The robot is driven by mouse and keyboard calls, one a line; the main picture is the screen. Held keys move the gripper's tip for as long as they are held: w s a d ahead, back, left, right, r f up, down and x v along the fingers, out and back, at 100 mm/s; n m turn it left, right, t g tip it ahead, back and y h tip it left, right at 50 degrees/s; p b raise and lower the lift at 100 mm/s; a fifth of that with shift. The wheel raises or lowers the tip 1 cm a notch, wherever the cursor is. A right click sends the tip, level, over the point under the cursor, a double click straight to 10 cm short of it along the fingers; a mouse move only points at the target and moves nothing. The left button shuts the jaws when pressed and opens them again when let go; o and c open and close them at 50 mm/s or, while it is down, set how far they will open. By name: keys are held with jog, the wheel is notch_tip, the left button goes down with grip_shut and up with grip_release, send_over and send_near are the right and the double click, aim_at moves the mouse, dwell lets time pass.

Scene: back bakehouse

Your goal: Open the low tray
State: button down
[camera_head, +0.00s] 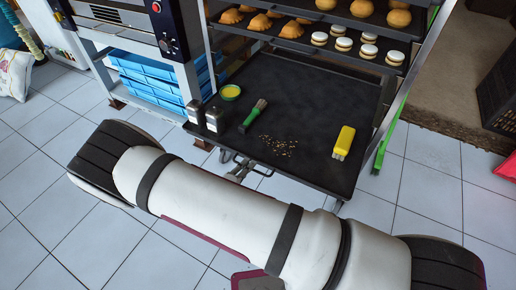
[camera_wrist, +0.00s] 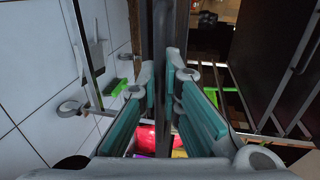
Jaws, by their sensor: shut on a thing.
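The low tray (camera_head: 300,98) is a black, flat tray in the rack, below the trays of baked goods. It sticks out well toward me, past the trays above it. My gripper (camera_head: 238,172) is at the middle of its front edge, partly hidden by my arm. In the wrist view my gripper's teal-padded fingers (camera_wrist: 163,78) are closed on either side of a dark bar (camera_wrist: 160,25), which appears to be the tray's front edge or handle. The exact contact is hard to see.
An oven (camera_head: 140,25) over blue crates (camera_head: 150,75) stands left. A black crate (camera_head: 497,85) stands right. Tiled floor in front is clear.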

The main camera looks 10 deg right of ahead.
jog(key=f+v, duration=0.1)
jog(key=v, duration=0.6)
jog(key=shift+s+a+f, duration=0.2)
jog(key=shift+s+f, duration=0.1)
jog(key=c, duration=1.8)
grip_release()
jog(key=shift+o, duration=0.2)
jog(key=shift+a, duration=0.1)
jog(key=v, duration=1.2)
jog(key=shift+r, duration=0.1)
